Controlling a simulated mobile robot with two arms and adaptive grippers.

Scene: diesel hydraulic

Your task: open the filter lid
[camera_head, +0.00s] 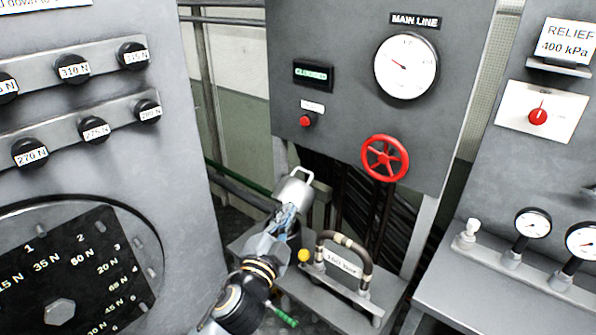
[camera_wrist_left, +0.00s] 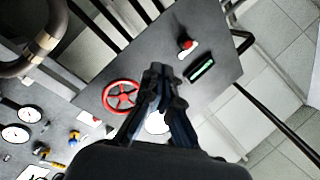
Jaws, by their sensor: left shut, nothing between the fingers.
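A silver cylindrical part with a loop handle on top (camera_head: 296,188), which looks like the filter with its lid, stands below the main line panel in the head view. It appears tilted, and I cannot tell whether its lid is closed. My left gripper (camera_head: 289,214) is just in front of its lower part, hiding some of it; I cannot tell whether they touch. The fingers are shut and empty. In the left wrist view the shut fingers (camera_wrist_left: 161,72) point toward the panel, and the silver part cannot be made out there. My right gripper is in neither view.
The main line panel (camera_head: 344,134) carries a round gauge (camera_head: 406,65), a red handwheel (camera_head: 385,158) and a red button (camera_head: 306,121). A curved hose (camera_head: 348,243) and a yellow knob (camera_head: 303,256) stand close right of my left arm. A dial cabinet (camera_head: 180,185) is at left.

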